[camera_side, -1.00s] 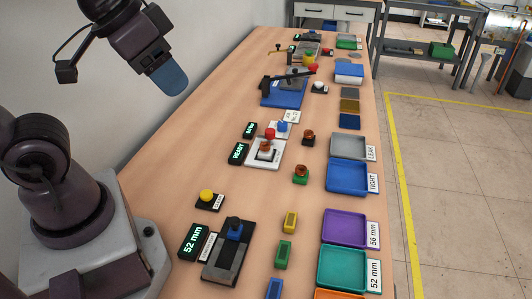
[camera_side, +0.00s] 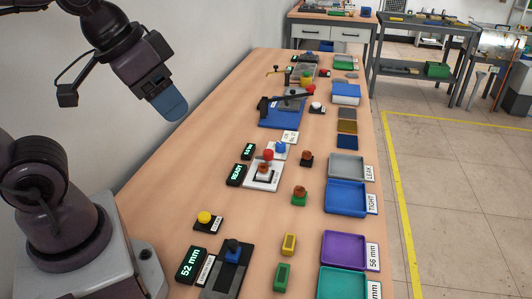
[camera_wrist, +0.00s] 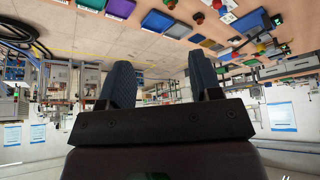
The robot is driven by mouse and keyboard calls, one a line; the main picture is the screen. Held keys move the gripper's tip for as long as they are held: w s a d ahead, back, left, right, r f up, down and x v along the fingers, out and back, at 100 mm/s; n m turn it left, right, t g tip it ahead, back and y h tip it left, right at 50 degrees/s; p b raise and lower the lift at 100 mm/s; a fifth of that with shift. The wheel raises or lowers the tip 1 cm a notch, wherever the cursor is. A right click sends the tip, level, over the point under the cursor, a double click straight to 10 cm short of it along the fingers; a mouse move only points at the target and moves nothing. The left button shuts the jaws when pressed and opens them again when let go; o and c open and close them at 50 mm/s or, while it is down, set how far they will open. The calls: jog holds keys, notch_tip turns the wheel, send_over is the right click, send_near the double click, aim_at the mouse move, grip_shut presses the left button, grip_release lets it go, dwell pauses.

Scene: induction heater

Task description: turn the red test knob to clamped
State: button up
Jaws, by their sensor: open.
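The red knob (camera_side: 268,154) stands upright on a white plate fixture (camera_side: 262,182), beside a brown-topped part (camera_side: 263,168). A black display (camera_side: 236,174) left of the fixture reads READY. A blue knob (camera_side: 281,147) sits just behind the red one. My gripper (camera_side: 174,108) hangs in the air at the upper left, well away from the red knob and above the table. In the wrist view my gripper (camera_wrist: 158,65) is open, with two dark fingers apart and nothing between them. The knob's marking is too small to read.
A blue tray (camera_side: 346,198), a grey tray (camera_side: 347,166) and a purple tray (camera_side: 343,250) line the right table edge. A brown-capped green part (camera_side: 300,196) and a yellow button (camera_side: 205,217) stand near the fixture. A blue clamp fixture (camera_side: 281,112) is farther back.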

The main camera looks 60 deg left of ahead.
jog(key=w+a+f+n+g, duration=0.2)
jog(key=w+f, duration=0.1)
jog(key=f, duration=0.1)
jog(key=m+t, duration=0.1)
jog(key=m, duration=0.1)
send_near(268, 152)
jog(key=x, duration=0.9)
jog(key=shift+w+a+f, duration=0.1)
jog(key=shift+w, duration=0.05)
jog(key=c, duration=0.9)
